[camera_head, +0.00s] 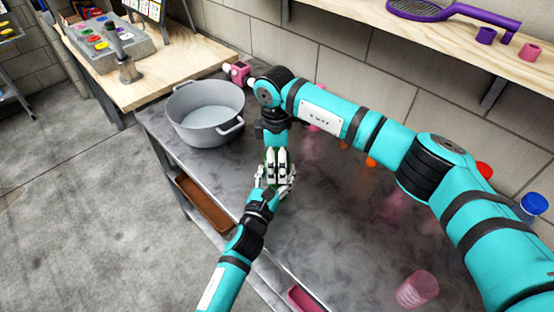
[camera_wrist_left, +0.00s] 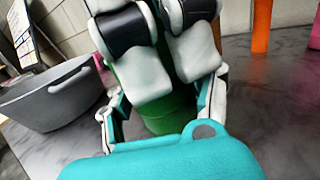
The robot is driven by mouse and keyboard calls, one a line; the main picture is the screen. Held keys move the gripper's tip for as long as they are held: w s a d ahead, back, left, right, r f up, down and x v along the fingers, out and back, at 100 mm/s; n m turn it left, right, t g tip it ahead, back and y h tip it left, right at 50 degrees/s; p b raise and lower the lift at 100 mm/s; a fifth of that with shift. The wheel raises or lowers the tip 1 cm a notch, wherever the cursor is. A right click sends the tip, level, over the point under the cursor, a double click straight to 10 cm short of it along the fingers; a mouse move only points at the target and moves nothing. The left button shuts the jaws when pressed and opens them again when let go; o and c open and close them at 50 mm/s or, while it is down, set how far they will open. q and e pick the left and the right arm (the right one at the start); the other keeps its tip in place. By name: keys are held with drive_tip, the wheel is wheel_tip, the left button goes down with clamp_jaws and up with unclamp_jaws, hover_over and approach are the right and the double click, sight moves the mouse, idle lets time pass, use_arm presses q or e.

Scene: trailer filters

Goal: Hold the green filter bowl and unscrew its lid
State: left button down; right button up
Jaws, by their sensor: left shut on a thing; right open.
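The green filter bowl shows as a green body (camera_wrist_left: 168,108) in the left wrist view, between my grippers and largely hidden by them. My left gripper (camera_head: 275,187) comes in low from the front and is shut on it. My right gripper (camera_head: 277,163) points down from above, its fingers around the top of the filter. It is open, and its white finger pads also show in the left wrist view (camera_wrist_left: 170,65). The lid is hidden behind these fingers, so I cannot tell whether it has turned.
A grey pot (camera_head: 205,112) stands on the dark table (camera_head: 330,225) left of the grippers. A pink clear cup (camera_head: 417,289) is at front right, and a blue-lidded container (camera_head: 533,206) is at the right edge. A shelf (camera_head: 480,45) runs above the table's back. The table's middle is clear.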

drive_tip(key=shift+r, duration=2.3)
use_arm(q)
drive_tip(key=shift+c, duration=1.8)
unclamp_jaws()
